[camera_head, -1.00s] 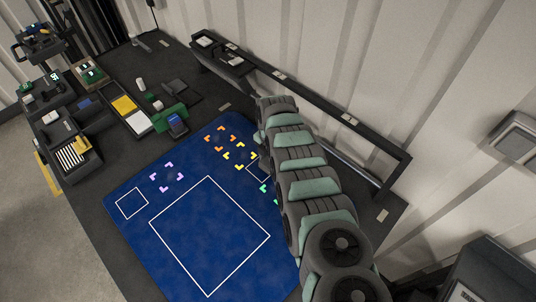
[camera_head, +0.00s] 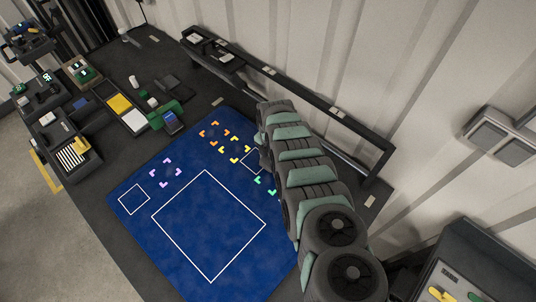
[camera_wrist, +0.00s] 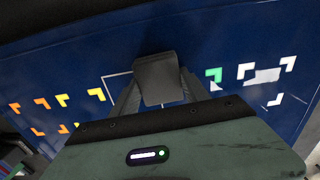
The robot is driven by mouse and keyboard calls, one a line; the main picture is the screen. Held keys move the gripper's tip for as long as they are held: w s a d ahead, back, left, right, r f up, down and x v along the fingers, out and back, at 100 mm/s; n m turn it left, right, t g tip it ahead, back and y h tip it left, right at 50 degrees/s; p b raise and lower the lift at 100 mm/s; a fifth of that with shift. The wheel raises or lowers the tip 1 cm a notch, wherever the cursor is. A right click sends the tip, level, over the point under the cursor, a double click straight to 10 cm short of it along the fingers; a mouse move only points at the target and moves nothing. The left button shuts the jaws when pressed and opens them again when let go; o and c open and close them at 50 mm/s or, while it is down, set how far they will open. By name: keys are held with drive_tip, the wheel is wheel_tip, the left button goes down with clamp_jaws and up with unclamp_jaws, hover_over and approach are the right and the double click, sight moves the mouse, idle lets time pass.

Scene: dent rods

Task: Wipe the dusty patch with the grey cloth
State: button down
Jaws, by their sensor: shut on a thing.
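My gripper (camera_wrist: 158,92) shows in the wrist view, its fingers closed on a dark grey piece (camera_wrist: 155,76) that looks like the grey cloth. It is over the blue mat (camera_wrist: 215,40), beside a white-outlined square (camera_wrist: 116,84). Whether the cloth touches the mat I cannot tell. A pale greyish patch (camera_wrist: 266,76), possibly the dusty patch, lies between white corner marks to the right of the gripper. In the head view my arm hides the gripper, the cloth and this patch. The blue mat (camera_head: 235,265) shows there with a large white-outlined square.
Orange (camera_head: 203,133), yellow (camera_head: 234,160), purple (camera_head: 166,160) and green (camera_head: 259,180) corner marks lie on the mat. A green and blue device (camera_head: 171,121) and trays (camera_head: 120,105) stand at the back left. A dark rail (camera_head: 310,105) runs along the wall. The mat's left part is clear.

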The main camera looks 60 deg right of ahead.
wheel_tip(320, 180, up, 6)
drive_tip(key=p, duration=0.5)
idle(0.5)
drive_tip(key=shift+r+p, duration=1.35)
drive_tip(key=shift+r, duration=0.2)
drive_tip(key=shift+f, duration=0.1)
